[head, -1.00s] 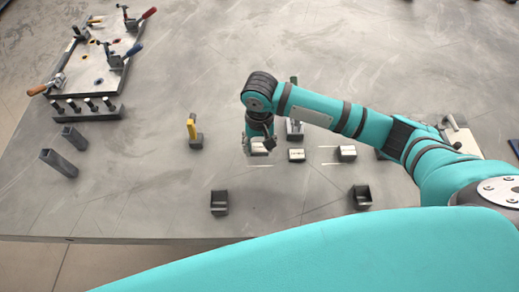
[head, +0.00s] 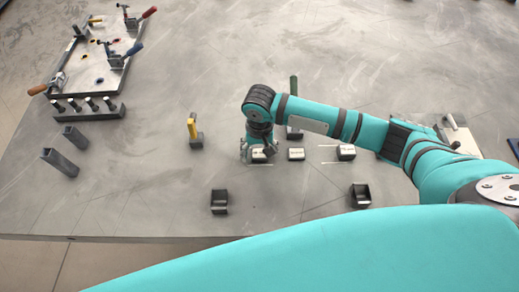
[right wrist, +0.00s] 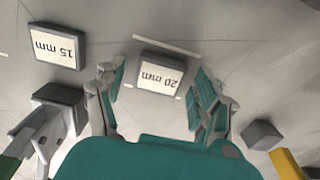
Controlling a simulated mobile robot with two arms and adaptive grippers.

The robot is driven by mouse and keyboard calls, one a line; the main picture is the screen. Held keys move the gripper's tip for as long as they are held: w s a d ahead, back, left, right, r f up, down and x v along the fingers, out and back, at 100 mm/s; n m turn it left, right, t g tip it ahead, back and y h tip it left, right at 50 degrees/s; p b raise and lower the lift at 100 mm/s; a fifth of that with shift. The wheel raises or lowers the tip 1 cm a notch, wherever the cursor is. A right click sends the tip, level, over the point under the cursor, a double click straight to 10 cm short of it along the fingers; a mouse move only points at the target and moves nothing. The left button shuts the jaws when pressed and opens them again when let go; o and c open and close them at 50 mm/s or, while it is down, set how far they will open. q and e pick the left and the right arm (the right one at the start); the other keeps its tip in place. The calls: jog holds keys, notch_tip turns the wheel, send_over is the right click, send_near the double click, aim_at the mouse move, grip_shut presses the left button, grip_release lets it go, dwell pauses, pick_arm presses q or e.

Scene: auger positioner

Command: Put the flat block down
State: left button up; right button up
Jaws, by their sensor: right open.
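A flat grey block with a white "20 mm" label (right wrist: 162,73) lies on the table in the right wrist view. It also shows under the gripper in the head view (head: 258,157). My right gripper (right wrist: 158,92) is open above the table. Its fingers stand apart on either side of the block's near side, with gaps visible at both sides. In the head view the right gripper (head: 258,151) points down at the block and partly hides it. My left gripper is not in view.
A "15 mm" block (right wrist: 57,46) lies to the left in the wrist view. In the head view another labelled block (head: 346,153) lies farther right. A yellow-topped clamp (head: 193,130) stands left of the gripper. Dark holders (head: 219,202) stand nearer the front edge.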

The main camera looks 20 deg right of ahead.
aim_at(260, 153)
notch_tip(260, 153, up, 12)
jog(key=shift+r+b, duration=0.15)
jog(key=shift+b, duration=0.15)
dwell(0.8)
